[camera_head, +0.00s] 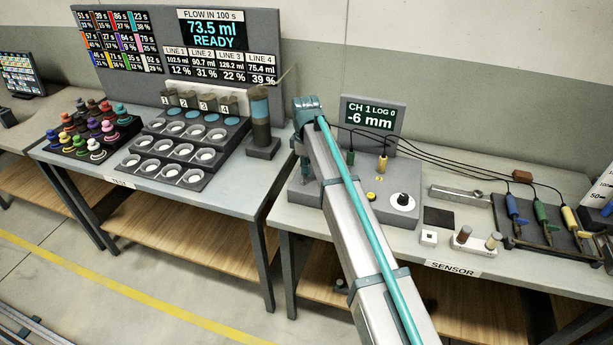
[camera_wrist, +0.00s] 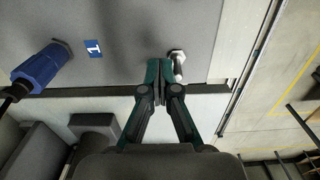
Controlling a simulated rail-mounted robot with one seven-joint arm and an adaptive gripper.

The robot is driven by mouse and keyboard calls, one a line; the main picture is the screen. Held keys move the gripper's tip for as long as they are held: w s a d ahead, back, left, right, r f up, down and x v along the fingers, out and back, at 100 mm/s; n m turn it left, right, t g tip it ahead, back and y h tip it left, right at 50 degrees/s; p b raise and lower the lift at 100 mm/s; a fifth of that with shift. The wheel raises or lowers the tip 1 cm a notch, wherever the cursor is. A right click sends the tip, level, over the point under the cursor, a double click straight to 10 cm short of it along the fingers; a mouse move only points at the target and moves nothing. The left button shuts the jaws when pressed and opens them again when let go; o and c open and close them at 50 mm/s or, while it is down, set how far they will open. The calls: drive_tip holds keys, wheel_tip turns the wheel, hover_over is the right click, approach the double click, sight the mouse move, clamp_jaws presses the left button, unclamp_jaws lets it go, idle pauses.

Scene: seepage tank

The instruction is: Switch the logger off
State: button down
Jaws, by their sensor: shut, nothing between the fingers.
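The logger (camera_head: 412,178) is a grey box on the sensor bench, with a screen (camera_head: 371,117) behind it reading CH 1, LOG 0, -6 mm. A yellow button and a round white-and-black knob (camera_head: 402,201) sit on its top. In the wrist view, a small silver toggle lever (camera_wrist: 179,66) stands on the grey panel near its edge. My gripper (camera_wrist: 159,72) is shut and empty, its fingertips just left of the lever; I cannot tell whether they touch. In the head view my arm hides the gripper and the logger's left part.
A blue plug (camera_wrist: 37,68) sits left of my gripper, beside a label 1. Black cables run right from the logger to a rack (camera_head: 545,229) of coloured plugs. A metal bar (camera_head: 455,194) and small blocks lie between. The cup bench (camera_head: 75,160) stands left.

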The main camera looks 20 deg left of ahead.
drive_tip(key=shift+s, duration=0.35)
drive_tip(key=shift+r, duration=0.1)
wheel_tip(320, 180, up, 7)
drive_tip(key=p, duration=0.4)
drive_tip(key=shift+w, duration=0.35)
idle(0.3)
